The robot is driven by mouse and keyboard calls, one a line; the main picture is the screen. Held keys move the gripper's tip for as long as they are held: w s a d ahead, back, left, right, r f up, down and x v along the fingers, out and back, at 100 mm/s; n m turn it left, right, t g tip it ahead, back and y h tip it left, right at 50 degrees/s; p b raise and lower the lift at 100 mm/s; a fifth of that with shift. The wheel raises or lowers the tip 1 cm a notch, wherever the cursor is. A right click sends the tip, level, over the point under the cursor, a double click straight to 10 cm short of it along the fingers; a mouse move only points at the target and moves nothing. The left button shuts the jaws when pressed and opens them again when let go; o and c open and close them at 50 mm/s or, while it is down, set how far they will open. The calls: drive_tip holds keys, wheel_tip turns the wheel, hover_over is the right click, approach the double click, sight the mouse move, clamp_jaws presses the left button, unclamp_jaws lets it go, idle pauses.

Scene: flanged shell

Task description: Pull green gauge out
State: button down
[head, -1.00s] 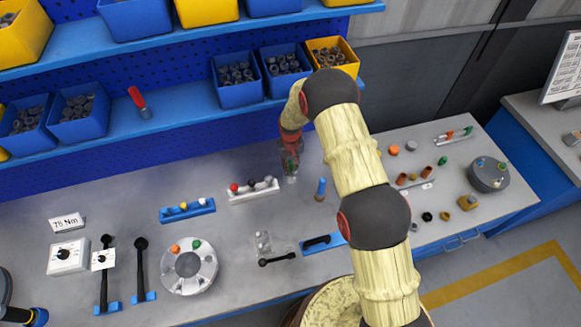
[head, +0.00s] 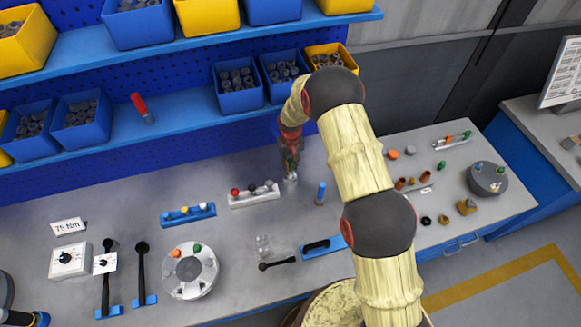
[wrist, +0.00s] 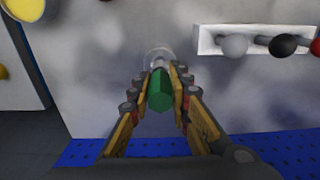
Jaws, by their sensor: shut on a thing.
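The green gauge (wrist: 160,90) is between the two fingers of my gripper (wrist: 160,80) in the wrist view, its green head towards the camera. My gripper is shut on it. A pale, clear round piece (wrist: 158,58) shows around or beneath its far end; I cannot tell if the gauge still sits in it. In the head view my gripper (head: 290,172) points down close to the bench, right of a white rack (head: 254,195), with a bit of green at its fingers.
A blue-topped pin (head: 320,193) stands just right of my gripper. A round flanged disc (head: 188,270) with orange and green plugs lies at the front left. Blue shelves with bins (head: 239,90) rise behind. Loose small parts lie on the bench at right.

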drive_tip(key=shift+r+p, duration=0.35)
drive_tip(key=shift+r, duration=0.95)
